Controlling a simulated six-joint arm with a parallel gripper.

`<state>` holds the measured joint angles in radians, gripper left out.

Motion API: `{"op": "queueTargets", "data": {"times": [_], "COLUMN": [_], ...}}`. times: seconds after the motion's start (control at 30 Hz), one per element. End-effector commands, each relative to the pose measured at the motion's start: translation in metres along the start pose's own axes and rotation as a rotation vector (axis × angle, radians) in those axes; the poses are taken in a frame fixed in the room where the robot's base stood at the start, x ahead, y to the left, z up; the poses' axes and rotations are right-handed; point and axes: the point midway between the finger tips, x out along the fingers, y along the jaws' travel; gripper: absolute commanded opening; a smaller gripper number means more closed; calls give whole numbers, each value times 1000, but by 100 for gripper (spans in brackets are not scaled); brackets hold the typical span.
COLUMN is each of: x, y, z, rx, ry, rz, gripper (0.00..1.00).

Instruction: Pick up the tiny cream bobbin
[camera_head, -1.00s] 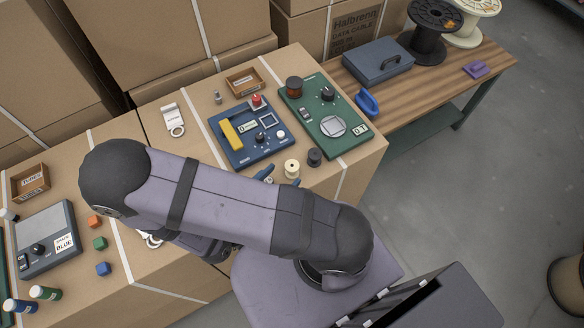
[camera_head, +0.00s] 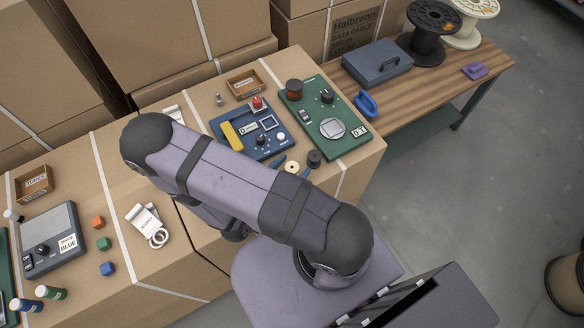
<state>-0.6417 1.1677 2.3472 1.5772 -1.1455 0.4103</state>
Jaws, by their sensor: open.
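The tiny cream bobbin (camera_head: 292,166) stands on the cardboard-box top, just in front of the blue panel. A small dark bobbin (camera_head: 314,158) stands close to its right. The rest of the gripper is hidden under my arm. I cannot tell whether a fingertip touches the bobbin or how low the fingers are.
The blue panel (camera_head: 250,128) with knobs and a yellow bar lies behind the bobbin. A green panel (camera_head: 324,118) lies to the right. White tags (camera_head: 148,223), coloured cubes and a grey device (camera_head: 50,240) are at the left. Large spools stand on the wooden bench (camera_head: 440,85).

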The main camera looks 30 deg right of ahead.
Motion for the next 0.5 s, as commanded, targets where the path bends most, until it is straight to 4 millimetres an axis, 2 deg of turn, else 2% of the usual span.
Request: {"op": "queueTargets", "data": {"times": [0.33,0.37,0.5], "x": [5,5,5], "y": [0,0,0], "z": [0,0,0], "rx": [1,1,1], "ry": [-1,-1,-1], "rz": [-1,-1,-1], "gripper": [54,49,16]}}
